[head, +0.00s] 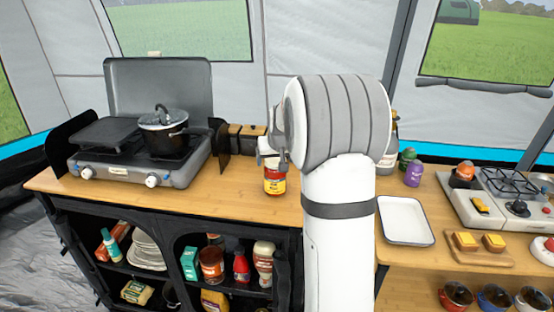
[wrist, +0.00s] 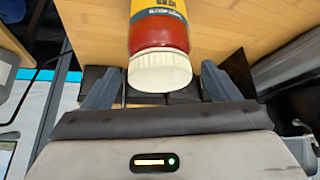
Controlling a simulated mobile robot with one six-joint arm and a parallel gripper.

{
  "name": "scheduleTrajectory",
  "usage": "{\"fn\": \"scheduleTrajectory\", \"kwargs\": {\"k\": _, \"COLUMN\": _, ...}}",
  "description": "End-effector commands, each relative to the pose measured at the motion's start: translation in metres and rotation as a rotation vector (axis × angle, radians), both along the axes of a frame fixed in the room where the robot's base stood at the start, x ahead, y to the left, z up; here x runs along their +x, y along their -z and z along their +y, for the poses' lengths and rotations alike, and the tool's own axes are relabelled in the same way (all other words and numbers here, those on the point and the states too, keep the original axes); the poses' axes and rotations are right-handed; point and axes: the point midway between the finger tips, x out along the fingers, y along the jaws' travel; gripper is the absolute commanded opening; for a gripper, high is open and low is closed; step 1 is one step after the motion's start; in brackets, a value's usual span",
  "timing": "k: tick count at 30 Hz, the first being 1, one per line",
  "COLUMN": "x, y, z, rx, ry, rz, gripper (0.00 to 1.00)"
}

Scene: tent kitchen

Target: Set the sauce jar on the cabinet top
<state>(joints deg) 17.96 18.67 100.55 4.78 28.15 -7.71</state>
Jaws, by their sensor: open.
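The sauce jar (head: 274,182) is red with a yellow label and stands upright on the wooden cabinet top (head: 225,201), in front of a small wooden rack. In the wrist view the jar (wrist: 160,35) shows its white lid towards my gripper. My gripper (wrist: 158,78) is open, with one finger on each side of the lid and a gap to both. In the head view my gripper (head: 270,150) is at the jar's top, and my arm hides part of the counter to the right.
A camping stove (head: 140,172) with a black pot (head: 163,130) stands left of the jar. Shelves below hold bottles, cans and plates. A white tray (head: 405,222), a purple bottle (head: 413,174) and a second stove (head: 500,205) are to the right. The cabinet's front edge is clear.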

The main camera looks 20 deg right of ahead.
Motion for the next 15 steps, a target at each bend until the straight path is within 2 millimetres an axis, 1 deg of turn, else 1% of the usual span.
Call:
{"fn": "scheduleTrajectory", "kwargs": {"k": 5, "x": -0.014, "y": -0.024, "z": 0.003, "rx": -0.001, "ry": 0.001, "rz": -0.005, "gripper": 0.82}}
{"fn": "scheduleTrajectory", "kwargs": {"k": 12, "x": -0.042, "y": -0.068, "z": 0.009, "rx": -0.001, "ry": 0.001, "rz": -0.005, "gripper": 0.82}}
{"fn": "scheduleTrajectory", "kwargs": {"k": 15, "x": -0.051, "y": -0.082, "z": 0.012, "rx": -0.001, "ry": 0.001, "rz": -0.004, "gripper": 0.82}}
